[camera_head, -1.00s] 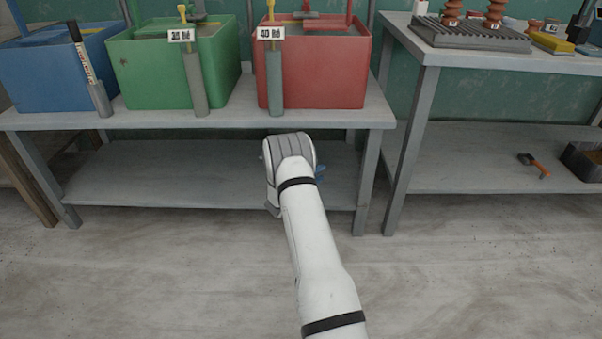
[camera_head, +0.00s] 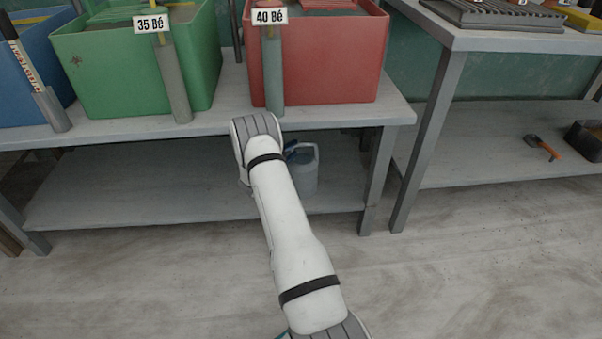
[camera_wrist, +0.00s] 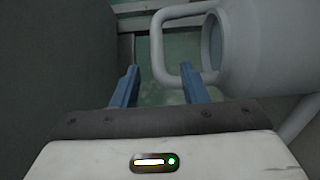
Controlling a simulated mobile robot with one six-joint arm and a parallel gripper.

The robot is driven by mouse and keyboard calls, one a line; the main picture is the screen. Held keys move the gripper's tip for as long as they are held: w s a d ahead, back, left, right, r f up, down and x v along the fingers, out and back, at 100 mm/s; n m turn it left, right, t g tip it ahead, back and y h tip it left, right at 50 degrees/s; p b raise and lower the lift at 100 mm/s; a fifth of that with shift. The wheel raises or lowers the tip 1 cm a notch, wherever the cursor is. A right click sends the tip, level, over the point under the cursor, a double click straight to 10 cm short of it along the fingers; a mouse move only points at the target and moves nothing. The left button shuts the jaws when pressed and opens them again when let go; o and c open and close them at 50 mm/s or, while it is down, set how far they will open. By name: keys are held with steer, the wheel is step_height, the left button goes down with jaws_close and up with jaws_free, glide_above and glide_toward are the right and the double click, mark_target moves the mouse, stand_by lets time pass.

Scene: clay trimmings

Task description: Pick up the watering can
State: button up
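The watering can (camera_head: 307,172) is pale grey and stands upright on the lower shelf of the left bench, partly hidden by my arm. In the wrist view the can's body (camera_wrist: 270,50) fills the upper right, with its looped handle (camera_wrist: 157,48) reaching left. My gripper (camera_wrist: 160,70) is open, its two blue fingers apart. The handle's outer bar appears in line with the gap between them, and its lower part overlaps the right fingertip. I cannot tell whether they touch. In the head view my gripper is mostly hidden behind my arm.
The bench top (camera_head: 330,118) lies just above the can. It carries a red bin (camera_head: 335,65), a green bin (camera_head: 115,80) and a blue bin. A bench leg (camera_head: 377,180) stands right of the can. The lower shelf (camera_head: 130,190) is clear at left.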

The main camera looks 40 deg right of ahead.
mark_target(303, 143)
steer(key=b+x, duration=0.1)
steer(key=x, duration=0.1)
steer(key=b+x, duration=0.1)
steer(key=x, duration=0.1)
steer(key=b+x, duration=0.1)
steer(key=x, duration=0.1)
steer(key=shift+s+d, duration=0.2)
steer(key=shift+d, duration=0.3)
steer(key=shift+r, duration=0.1)
steer(key=shift+c, duration=0.3)
jaws_close()
stand_by(0.3)
steer(key=shift+r, duration=0.1)
